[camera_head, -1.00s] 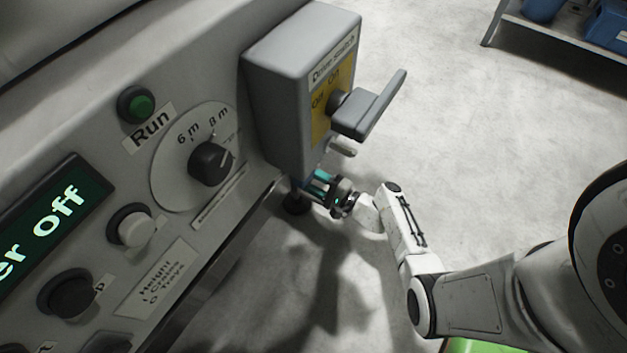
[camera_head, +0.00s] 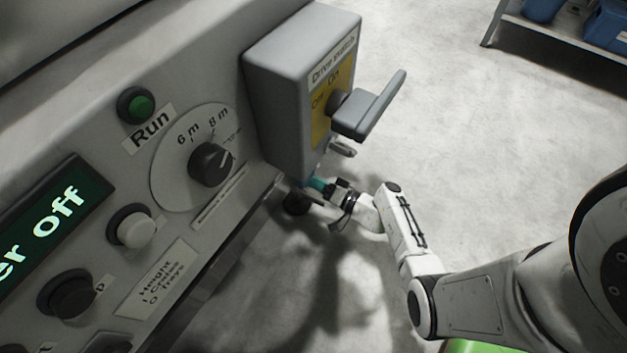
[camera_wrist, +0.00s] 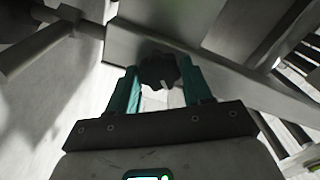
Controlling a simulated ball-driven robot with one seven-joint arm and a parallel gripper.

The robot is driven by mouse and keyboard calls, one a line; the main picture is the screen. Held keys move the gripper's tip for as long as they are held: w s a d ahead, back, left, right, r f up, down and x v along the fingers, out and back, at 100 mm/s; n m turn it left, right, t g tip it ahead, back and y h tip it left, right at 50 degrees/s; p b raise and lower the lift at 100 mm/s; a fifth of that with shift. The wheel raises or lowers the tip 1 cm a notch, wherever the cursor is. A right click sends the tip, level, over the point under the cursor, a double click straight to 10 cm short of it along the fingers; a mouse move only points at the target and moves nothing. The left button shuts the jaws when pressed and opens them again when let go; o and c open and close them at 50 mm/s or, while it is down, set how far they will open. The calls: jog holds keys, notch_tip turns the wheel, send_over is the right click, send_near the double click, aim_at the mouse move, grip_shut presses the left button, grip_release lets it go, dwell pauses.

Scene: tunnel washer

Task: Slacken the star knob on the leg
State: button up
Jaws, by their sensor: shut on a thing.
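The black star knob (camera_wrist: 160,70) shows in the wrist view, on the pale metal of the machine's frame. A small pale mark shows on its near face. My gripper (camera_wrist: 161,82) has its two teal fingers on either side of the knob and is shut on it. In the head view my gripper (camera_head: 315,184) reaches under the grey switch box, beside the machine's lower edge.
The drive switch box (camera_head: 285,85) with its grey handle (camera_head: 368,108) stands right above my gripper. The control panel (camera_head: 75,130) fills the left, its display ending in "er off". Open floor (camera_head: 480,170) lies to the right, with a shelf (camera_head: 560,45) at the far right.

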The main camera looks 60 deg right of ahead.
jog(key=n, duration=0.8)
jog(key=shift+n, duration=0.4)
jog(key=shift+f, duration=0.1)
jog(key=o, duration=1)
jog(key=shift+o, duration=0.2)
jog(key=shift+s, duration=0.1)
jog(key=s+p, duration=0.1)
jog(key=s, duration=0.9)
jog(key=shift+s+d+p, duration=0.15)
jog(key=shift+s+p, duration=0.2)
jog(key=shift+p, duration=0.05)
